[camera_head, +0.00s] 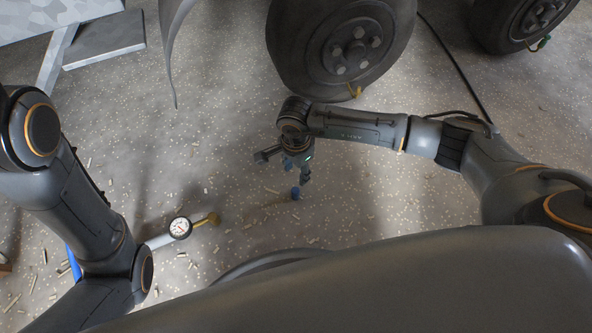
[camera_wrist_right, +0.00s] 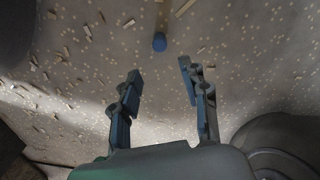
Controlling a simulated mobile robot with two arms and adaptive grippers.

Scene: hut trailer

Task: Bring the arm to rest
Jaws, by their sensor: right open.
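My right gripper (camera_head: 282,170) is over the speckled floor below the near wheel, its two fingers spread apart. The right wrist view shows the same open gripper (camera_wrist_right: 160,72) with nothing between its fingers.
A large wheel (camera_head: 345,50) with a brass-coloured valve (camera_head: 355,92) stands above my right arm. Another wheel (camera_head: 525,18) is at top right. A pressure gauge (camera_head: 180,228) with a brass end is beside my left arm. Small chips litter the floor (camera_head: 215,130); its middle is mostly clear.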

